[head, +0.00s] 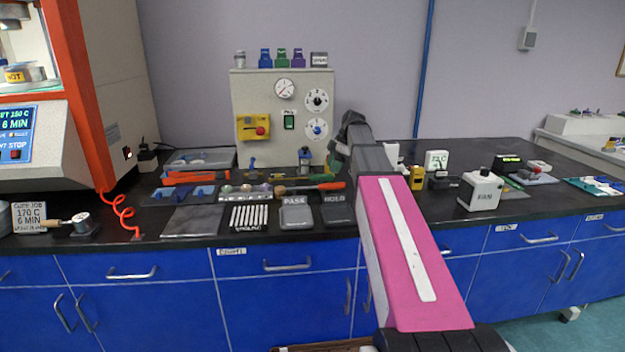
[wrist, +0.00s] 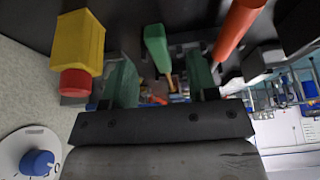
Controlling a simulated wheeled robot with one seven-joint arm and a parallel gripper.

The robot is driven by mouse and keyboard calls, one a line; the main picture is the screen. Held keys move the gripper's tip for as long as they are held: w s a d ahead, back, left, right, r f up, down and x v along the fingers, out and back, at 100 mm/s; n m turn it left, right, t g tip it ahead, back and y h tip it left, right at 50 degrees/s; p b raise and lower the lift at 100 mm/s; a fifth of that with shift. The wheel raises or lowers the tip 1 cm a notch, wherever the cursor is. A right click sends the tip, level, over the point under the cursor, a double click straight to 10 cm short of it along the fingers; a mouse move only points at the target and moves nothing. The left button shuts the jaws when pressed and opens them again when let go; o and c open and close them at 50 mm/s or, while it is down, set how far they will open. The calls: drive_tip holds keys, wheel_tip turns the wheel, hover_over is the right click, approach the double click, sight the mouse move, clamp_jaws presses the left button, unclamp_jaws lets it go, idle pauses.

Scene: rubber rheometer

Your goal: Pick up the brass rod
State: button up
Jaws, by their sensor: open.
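In the wrist view, my gripper (wrist: 161,82) is open, with its two dark green-faced fingers apart. A slim brass-coloured rod (wrist: 170,80) shows between the fingers, below a green handle-like piece (wrist: 156,45). I cannot tell whether the two are one piece. No finger is seen closed on the rod. In the head view, my arm reaches over the bench toward the grey control panel, and its dark end hides the fingertips. I cannot make out the rod for sure in the head view.
A yellow box with a red button (wrist: 82,45) is close to the left finger in the wrist view; an orange-red handle (wrist: 240,25) is near the right one. The panel (head: 262,112) stands behind. Mats and small tools crowd the bench (head: 175,238) in front.

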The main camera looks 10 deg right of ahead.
sight(329, 174)
drive_tip(key=x, duration=0.4)
drive_tip(key=shift+w+d, duration=0.1)
drive_tip(key=shift+w, duration=0.05)
drive_tip(key=c, duration=1)
drive_tip(key=shift+r, duration=0.2)
